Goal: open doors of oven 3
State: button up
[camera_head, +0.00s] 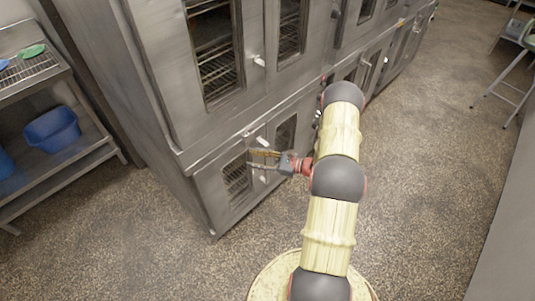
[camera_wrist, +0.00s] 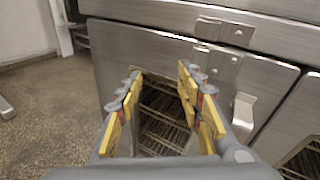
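Stacked steel ovens fill the middle of the head view; no number is readable, so I cannot tell which is oven 3. My gripper (camera_head: 250,158) is in front of the lower oven, near where its doors meet. The lower left door (camera_head: 209,186) and lower right door (camera_head: 302,112) look shut. In the wrist view, my gripper (camera_wrist: 160,74) is open and empty, its yellow-padded fingers apart before the left door's window (camera_wrist: 162,112). That door's handle (camera_wrist: 243,112) is right of the fingers, not between them. Contact with the door cannot be told.
An upper oven door (camera_head: 165,75) with a white-tipped handle (camera_head: 259,61) is above the gripper. A steel rack (camera_head: 72,155) with a blue bin (camera_head: 52,130) stands at the left. The floor (camera_head: 430,150) right of my arm is open, with a stool (camera_head: 512,80) farther back.

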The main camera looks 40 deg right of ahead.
jog(key=s+d+f+m+t+h, duration=0.35)
jog(key=d+f+m+h, duration=0.35)
jog(key=d+f, duration=0.35)
jog(key=w, duration=0.8)
jog(key=shift+r+h, duration=0.25)
jog(key=shift+h, duration=0.15)
jog(key=c, duration=0.3)
grip_shut()
